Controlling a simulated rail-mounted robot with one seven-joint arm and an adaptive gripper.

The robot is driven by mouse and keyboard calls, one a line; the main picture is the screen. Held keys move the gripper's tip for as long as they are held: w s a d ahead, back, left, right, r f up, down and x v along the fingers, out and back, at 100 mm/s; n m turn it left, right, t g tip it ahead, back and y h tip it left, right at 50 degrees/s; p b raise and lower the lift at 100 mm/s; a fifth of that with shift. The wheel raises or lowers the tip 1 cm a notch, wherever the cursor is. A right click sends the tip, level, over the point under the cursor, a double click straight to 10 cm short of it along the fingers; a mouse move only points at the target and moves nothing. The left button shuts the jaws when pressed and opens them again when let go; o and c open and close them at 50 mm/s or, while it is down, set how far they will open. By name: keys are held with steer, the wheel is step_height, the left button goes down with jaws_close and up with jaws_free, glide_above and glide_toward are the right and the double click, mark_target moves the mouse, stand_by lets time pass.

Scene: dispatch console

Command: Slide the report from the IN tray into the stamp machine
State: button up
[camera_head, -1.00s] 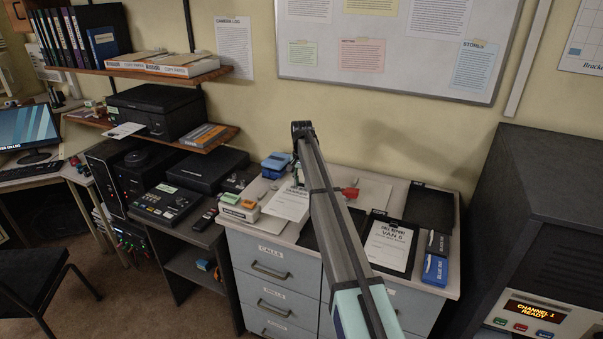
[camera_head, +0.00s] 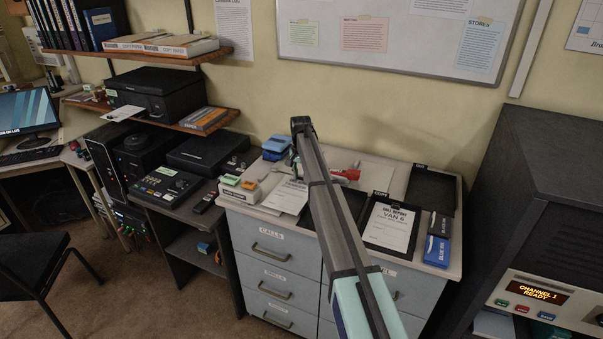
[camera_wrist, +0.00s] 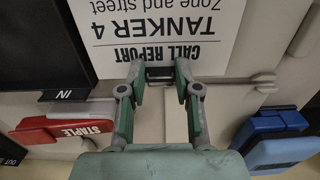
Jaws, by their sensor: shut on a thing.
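My gripper (camera_wrist: 162,85) is shut on the near edge of a white report sheet (camera_wrist: 155,30). The sheet reads CALL REPORT, TANKER 4, upside down in the wrist view. In the head view the report (camera_head: 287,195) lies over the cabinet top, left of my arm. The black IN tray (camera_wrist: 40,45) is beside the sheet, at left in the wrist view. In the head view this dark tray (camera_head: 343,203) is partly behind my arm. A low pale device (camera_head: 247,192) with green and orange blocks is left of the sheet. I cannot tell whether it is the stamp machine.
A red stapler (camera_wrist: 62,129) and a blue object (camera_wrist: 272,140) lie near my gripper. A clipboard-like tray with a VAN 6 report (camera_head: 390,226), a blue box (camera_head: 437,250) and an empty black tray (camera_head: 429,187) stand at right. A console (camera_head: 550,220) stands beyond.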

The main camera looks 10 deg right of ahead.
mark_target(287, 176)
steer(key=shift+w+a+f, duration=0.1)
steer(key=shift+w+a, duration=0.5)
steer(key=shift+a, duration=0.25)
steer(key=shift+w+a+f, duration=0.1)
steer(key=shift+w+a, duration=0.45)
steer(key=shift+a, duration=0.35)
steer(key=shift+w+a+f, duration=0.1)
steer(key=shift+w+a, duration=0.5)
steer(key=shift+a, duration=0.25)
steer(key=shift+w+a+f, duration=0.15)
steer(key=shift+w+a, duration=0.25)
steer(key=shift+a, duration=0.25)
steer(key=o, duration=1.2)
steer(key=shift+c, duration=0.2)
steer(key=shift+o, duration=0.2)
steer(key=o, duration=0.5)
step_height(287, 176, up, 7)
steer(key=p, duration=0.2)
steer(key=shift+p, duration=0.3)
